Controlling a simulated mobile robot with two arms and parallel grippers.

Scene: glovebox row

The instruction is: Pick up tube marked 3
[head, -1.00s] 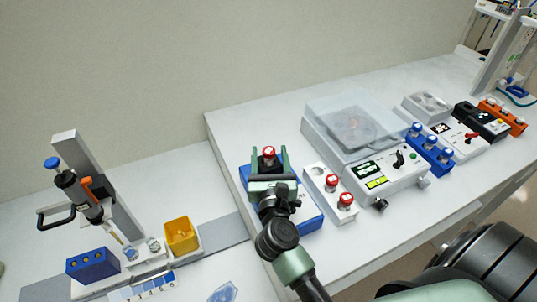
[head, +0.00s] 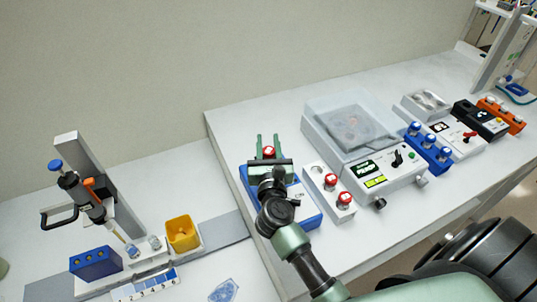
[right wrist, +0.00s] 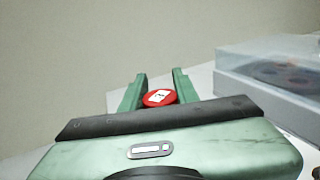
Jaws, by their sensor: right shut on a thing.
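My right gripper (head: 268,146) is over the blue device at the front left of the raised bench, its fingers shut on a red-capped tube (head: 268,153). In the right wrist view the red cap (right wrist: 159,97) sits between the two green fingers; its white label has a dark mark that I cannot read surely. The tube's body is hidden, so I cannot tell whether it still touches the blue device (head: 308,213). Two other red-capped tubes (head: 344,197) stand in the white rack to the right. My left gripper is not in view.
A clear-lidded centrifuge (head: 350,125) stands right of the white rack (head: 343,214). Beyond it are a blue rack (head: 430,153) and other small devices. On the lower bench at left are a pipette stand (head: 90,165), a blue block (head: 97,262) and a yellow bin (head: 182,233).

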